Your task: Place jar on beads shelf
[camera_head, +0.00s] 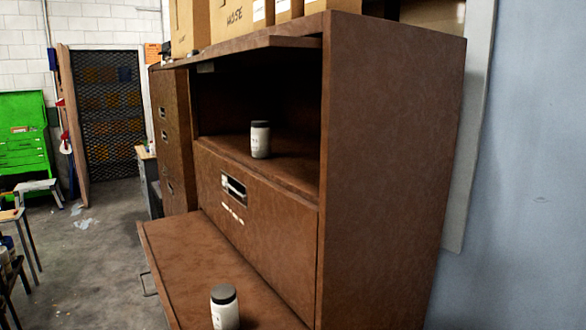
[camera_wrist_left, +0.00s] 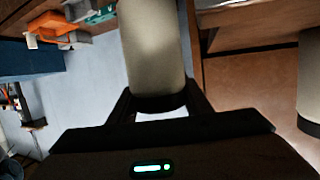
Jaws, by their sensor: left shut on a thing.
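In the left wrist view my left gripper (camera_wrist_left: 158,98) is shut on a pale jar (camera_wrist_left: 152,45), with a finger on each side near its dark end. A second pale jar (camera_wrist_left: 311,85) shows at that view's right edge, apart from the fingers. In the head view one white jar with a dark lid (camera_head: 260,140) stands upright on the open shelf of the brown cabinet (camera_head: 390,170). Another such jar (camera_head: 225,308) stands on the lowered brown panel (camera_head: 190,255), cut by the bottom edge. Neither gripper shows in the head view. No beads label is readable.
A flap (camera_head: 265,45) sticks out above the open shelf. A closed front with a recessed handle (camera_head: 234,187) lies below it. Cardboard boxes (camera_head: 235,18) stand on top. The shelf has bare room around its jar. A blue wall (camera_head: 525,190) is at the right.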

